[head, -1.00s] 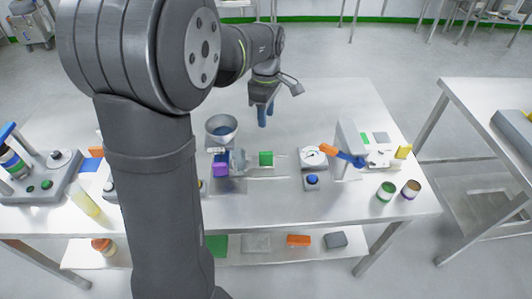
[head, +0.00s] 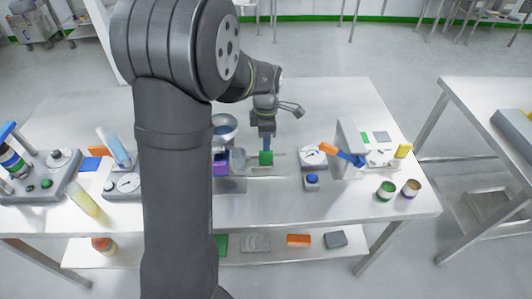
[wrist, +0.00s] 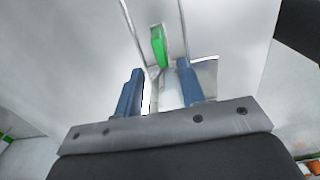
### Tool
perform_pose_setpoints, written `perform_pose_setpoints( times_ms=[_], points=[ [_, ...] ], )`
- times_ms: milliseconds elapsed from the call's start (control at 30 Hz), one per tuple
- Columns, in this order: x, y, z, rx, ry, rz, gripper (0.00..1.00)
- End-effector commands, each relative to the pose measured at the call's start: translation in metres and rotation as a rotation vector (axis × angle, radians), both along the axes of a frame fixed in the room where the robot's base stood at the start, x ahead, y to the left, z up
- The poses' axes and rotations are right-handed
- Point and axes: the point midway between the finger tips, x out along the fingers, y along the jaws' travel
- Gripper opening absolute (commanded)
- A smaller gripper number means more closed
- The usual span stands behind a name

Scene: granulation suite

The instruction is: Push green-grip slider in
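The green-grip slider (head: 266,158) sits on thin rails on the table, to the right of a clear cylinder and a purple block (head: 221,166). My gripper (head: 267,143) is just behind and above the green grip in the head view, pointing down. In the wrist view the green grip (wrist: 158,46) lies ahead of and between the two blue fingers of my gripper (wrist: 162,92), between two thin rods. The fingers are apart with a pale cylindrical part showing between them. I cannot tell whether they touch anything.
A metal bowl (head: 224,126) stands behind the purple block. To the right are a dial gauge (head: 312,156), a blue button box (head: 312,181) and a unit with an orange and blue lever (head: 343,154).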

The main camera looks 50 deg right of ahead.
Motion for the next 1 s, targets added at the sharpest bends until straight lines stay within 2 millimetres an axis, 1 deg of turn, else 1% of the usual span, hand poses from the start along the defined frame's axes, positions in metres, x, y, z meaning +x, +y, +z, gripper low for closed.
perform_pose_setpoints(
  times_ms=[33, 100, 200, 300, 400, 500, 767, 867, 933, 967, 1000],
  points=[
    [-0.001, 0.001, -0.013, 0.006, 0.003, 0.0, 0.36],
    [0.0, 0.001, -0.027, 0.005, 0.002, 0.0, 0.36],
    [0.0, 0.001, -0.044, 0.003, 0.001, 0.0, 0.36],
    [0.0, 0.001, -0.057, 0.003, 0.001, -0.001, 0.36],
    [0.0, 0.0, -0.066, 0.002, 0.001, -0.001, 0.36],
    [0.0, 0.0, -0.07, 0.001, 0.001, -0.001, 0.36],
    [0.0, 0.0, -0.07, 0.0, 0.0, -0.001, 0.36],
    [0.0, 0.0, -0.07, 0.0, 0.0, -0.001, 0.19],
    [0.0, 0.0, -0.07, 0.0, 0.0, -0.001, 0.05],
    [0.0, 0.0, -0.07, 0.0, 0.0, -0.001, 0.0],
    [0.0, 0.0, -0.07, 0.0, 0.0, -0.001, 0.0]
  ],
)
